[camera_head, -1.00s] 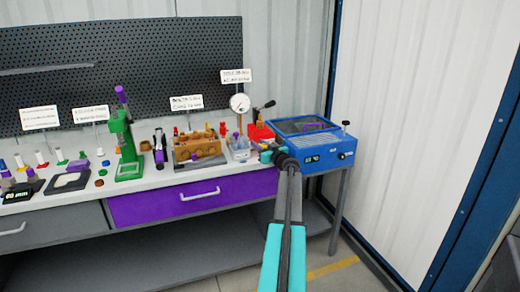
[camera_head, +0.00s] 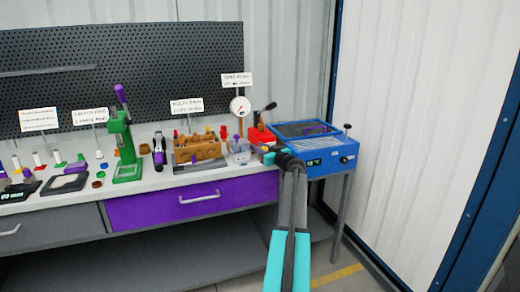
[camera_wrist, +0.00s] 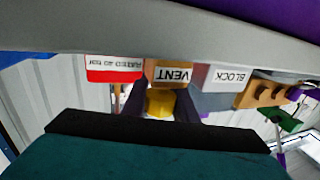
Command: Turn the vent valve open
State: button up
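The vent valve shows in the wrist view as a yellow knob (camera_wrist: 160,103) in front of an orange-brown block (camera_wrist: 166,72) labelled VENT, which appears upside down. My gripper (camera_wrist: 160,108) has one dark finger on each side of the knob. I see no clear gap between fingers and knob, but cannot tell whether they press on it. In the head view my gripper (camera_head: 268,152) is at the left side of the blue box on the bench, and my wrist and fingers hide the knob there.
A red block (camera_wrist: 112,70) and a white block (camera_wrist: 225,75) labelled BLOCK flank the vent block closely. The blue box (camera_head: 330,165) is right of my gripper. A gauge (camera_head: 240,106) and a wooden rack (camera_head: 197,150) stand to the left.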

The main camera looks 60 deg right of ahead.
jog(key=o, duration=0.4)
jog(key=shift+s, duration=0.1)
jog(key=b+v, duration=0.1)
jog(key=v, duration=1.2)
jog(key=shift+s+a, duration=0.1)
jog(key=shift+s, duration=0.3)
jog(key=shift+s, duration=0.1)
